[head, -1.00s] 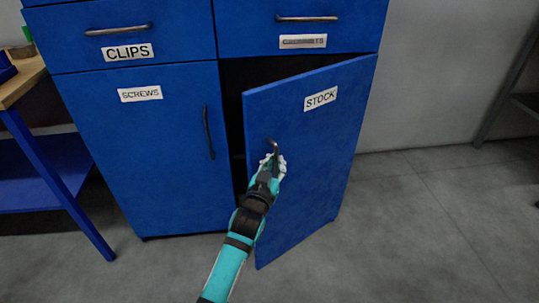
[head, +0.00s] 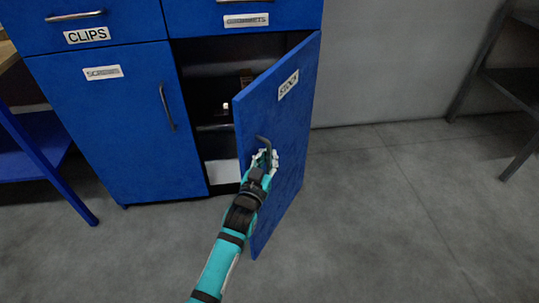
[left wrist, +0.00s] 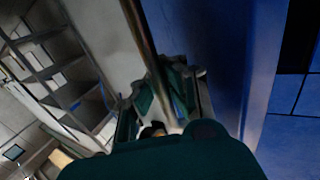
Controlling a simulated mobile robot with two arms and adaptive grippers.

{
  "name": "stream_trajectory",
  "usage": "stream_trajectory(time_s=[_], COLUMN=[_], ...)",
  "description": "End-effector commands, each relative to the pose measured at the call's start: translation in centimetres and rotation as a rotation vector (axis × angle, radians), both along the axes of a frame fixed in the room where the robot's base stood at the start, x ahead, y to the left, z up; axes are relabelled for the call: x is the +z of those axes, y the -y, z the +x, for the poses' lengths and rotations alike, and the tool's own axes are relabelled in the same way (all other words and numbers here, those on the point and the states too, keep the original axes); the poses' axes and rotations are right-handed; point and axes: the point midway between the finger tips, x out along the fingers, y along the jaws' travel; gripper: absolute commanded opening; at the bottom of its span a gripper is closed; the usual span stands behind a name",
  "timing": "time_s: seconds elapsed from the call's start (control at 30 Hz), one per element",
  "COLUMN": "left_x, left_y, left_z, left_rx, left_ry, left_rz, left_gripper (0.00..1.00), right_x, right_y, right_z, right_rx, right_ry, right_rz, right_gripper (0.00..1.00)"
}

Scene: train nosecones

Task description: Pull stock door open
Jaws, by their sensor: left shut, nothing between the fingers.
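The blue STOCK door (head: 290,120) stands partly open, hinged on its right side, with the dark cabinet inside showing at its left. Its dark curved handle (head: 264,142) is near the door's free edge. My left gripper (head: 267,157) is at the handle, its pale fingers against or beside it; it is shut with nothing held between the fingers. In the left wrist view the handle bar (left wrist: 140,38) runs down to the fingers (left wrist: 165,97), and the blue door (left wrist: 205,60) is to the right. Whether the fingers hook behind the handle is hidden. My right gripper is not in view.
The SCREWS door (head: 110,130) and the CLIPS drawer (head: 85,22) are shut. Inside the cabinet a shelf (head: 213,127) and a pale item (head: 222,172) show. A blue-legged bench (head: 45,160) stands left, a dark rack (head: 510,85) right. Floor at right is clear.

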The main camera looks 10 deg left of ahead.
Motion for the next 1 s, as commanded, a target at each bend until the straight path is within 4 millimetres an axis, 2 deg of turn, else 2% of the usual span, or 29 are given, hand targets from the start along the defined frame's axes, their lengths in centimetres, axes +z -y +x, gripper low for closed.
stream_trajectory(time_s=[0.03, 0.43, 0.47, 0.73, 1.0], left_x=[-0.73, -0.8, -0.8, -0.48, -0.31], left_y=[-0.18, -0.08, -0.08, 0.01, 0.05], left_z=[-0.24, -0.24, -0.24, -0.15, -0.2], left_rx=[0.002, 0.001, 0.001, 0.0, -0.001], left_ry=[-0.014, -0.015, -0.015, -0.009, -0.005], left_rz=[0.004, 0.003, 0.003, 0.001, 0.0], left_gripper=[0.0, 0.0, 0.01, 0.36, 0.36], right_x=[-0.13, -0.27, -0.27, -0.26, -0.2], right_y=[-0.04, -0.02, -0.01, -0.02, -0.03], right_z=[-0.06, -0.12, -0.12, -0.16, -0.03], right_rx=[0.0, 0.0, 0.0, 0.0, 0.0], right_ry=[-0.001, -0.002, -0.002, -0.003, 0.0], right_rz=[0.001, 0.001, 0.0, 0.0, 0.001], right_gripper=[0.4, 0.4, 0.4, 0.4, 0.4])
